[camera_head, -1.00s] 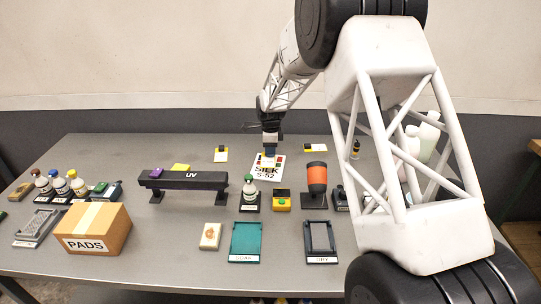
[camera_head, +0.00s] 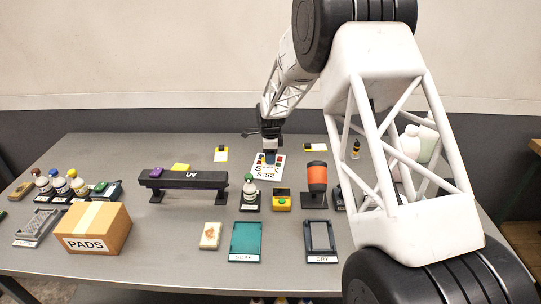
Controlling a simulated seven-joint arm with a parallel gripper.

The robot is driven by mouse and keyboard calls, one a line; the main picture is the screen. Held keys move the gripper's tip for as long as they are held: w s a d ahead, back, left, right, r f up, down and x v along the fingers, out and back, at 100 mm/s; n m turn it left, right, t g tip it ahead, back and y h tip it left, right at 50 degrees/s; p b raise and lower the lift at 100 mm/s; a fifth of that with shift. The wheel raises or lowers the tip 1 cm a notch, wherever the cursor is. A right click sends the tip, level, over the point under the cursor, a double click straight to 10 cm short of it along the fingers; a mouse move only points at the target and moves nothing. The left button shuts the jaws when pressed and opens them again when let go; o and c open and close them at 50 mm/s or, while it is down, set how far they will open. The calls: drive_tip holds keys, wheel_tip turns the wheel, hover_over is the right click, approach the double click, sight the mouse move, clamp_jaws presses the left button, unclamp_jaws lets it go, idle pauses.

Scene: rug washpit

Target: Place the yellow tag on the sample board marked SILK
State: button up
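The sample board marked SILK (camera_head: 260,174) is a pale card with dark swatches along its top and "S-52" printed below. It lies flat at the back middle of the table. My gripper (camera_head: 269,157) points down over the board and hides the middle letters of its name. Its blue tip shows against the board; whether it touches cannot be told. The fingers are too small to read as open or shut, and a held tag cannot be made out. A yellow piece (camera_head: 181,167) lies on the black UV bench (camera_head: 190,180), beside a purple piece (camera_head: 157,173).
Two pale cards with dark clips (camera_head: 221,155) (camera_head: 316,148) flank the board. In front stand a green-capped bottle (camera_head: 250,192), a yellow box with a green button (camera_head: 282,201) and an orange roller (camera_head: 317,176). A PADS carton (camera_head: 94,229) stands left. My arm hides the right side.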

drive_tip(key=shift+r, duration=0.1)
wheel_tip(320, 180, up, 12)
idle(0.9)
drive_tip(key=shift+r, duration=0.15)
idle(0.6)
drive_tip(key=s+d+r+n, duration=0.3)
drive_tip(key=s+d+r, duration=0.15)
drive_tip(key=s, duration=0.35)
drive_tip(key=s+d+r+n+t, duration=0.1)
drive_tip(key=s+d+r+n, duration=0.1)
drive_tip(key=s+d+r, duration=0.35)
drive_tip(key=s+d+r+n, duration=0.3)
drive_tip(key=s+r, duration=0.2)
drive_tip(key=s, duration=0.5)
drive_tip(key=s+d+n, duration=0.2)
drive_tip(key=s+n, duration=0.1)
drive_tip(key=s, duration=0.8)
drive_tip(key=s+d+f+n+t, duration=0.1)
drive_tip(key=s+d+n, duration=0.2)
drive_tip(key=s, duration=0.8)
drive_tip(key=s+d+n, duration=0.2)
drive_tip(key=s+n, duration=0.1)
drive_tip(key=s, duration=0.8)
drive_tip(key=shift+d+f+n+t, duration=0.3)
drive_tip(key=shift+n, duration=0.1)
